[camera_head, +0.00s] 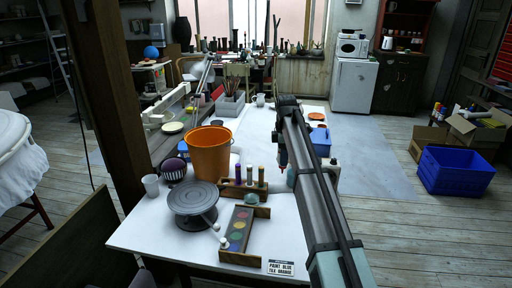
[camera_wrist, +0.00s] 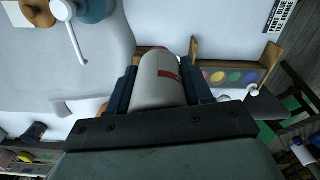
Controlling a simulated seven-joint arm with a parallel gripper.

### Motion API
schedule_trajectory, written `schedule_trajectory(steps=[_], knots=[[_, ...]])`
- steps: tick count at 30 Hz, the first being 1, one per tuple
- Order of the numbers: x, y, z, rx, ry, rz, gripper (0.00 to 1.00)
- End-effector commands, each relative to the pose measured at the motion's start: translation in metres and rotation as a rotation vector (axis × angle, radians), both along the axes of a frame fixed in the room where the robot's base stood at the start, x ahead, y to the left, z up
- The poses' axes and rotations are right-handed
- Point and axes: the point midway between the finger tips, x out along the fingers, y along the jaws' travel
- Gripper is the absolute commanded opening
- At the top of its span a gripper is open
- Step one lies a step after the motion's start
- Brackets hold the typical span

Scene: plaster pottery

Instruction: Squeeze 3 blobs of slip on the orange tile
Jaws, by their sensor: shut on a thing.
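My gripper (camera_head: 281,152) hangs above the right half of the white table. In the wrist view its jaws (camera_wrist: 161,88) are shut on a white bottle (camera_wrist: 158,75) with a red band.
An orange bucket (camera_head: 209,153), a grey turntable (camera_head: 193,198), a rack of bottles (camera_head: 243,188) and a paint palette (camera_head: 240,228) stand left of my arm. A sign (camera_head: 280,268) is at the front edge. A blue tub (camera_head: 321,142) stands right.

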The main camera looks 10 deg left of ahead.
Motion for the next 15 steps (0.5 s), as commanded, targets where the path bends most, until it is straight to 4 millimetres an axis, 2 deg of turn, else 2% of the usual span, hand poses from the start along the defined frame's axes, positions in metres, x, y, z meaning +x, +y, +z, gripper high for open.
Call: schedule_trajectory(steps=[1, 6, 10, 15], knots=[[-0.008, -0.023, -0.009, 0.000, 0.001, -0.003, 0.41], [-0.012, -0.078, -0.046, -0.001, 0.003, 0.017, 0.41], [-0.012, -0.111, -0.076, 0.000, 0.002, 0.039, 0.41], [-0.014, -0.141, -0.104, 0.000, 0.000, 0.061, 0.41]])
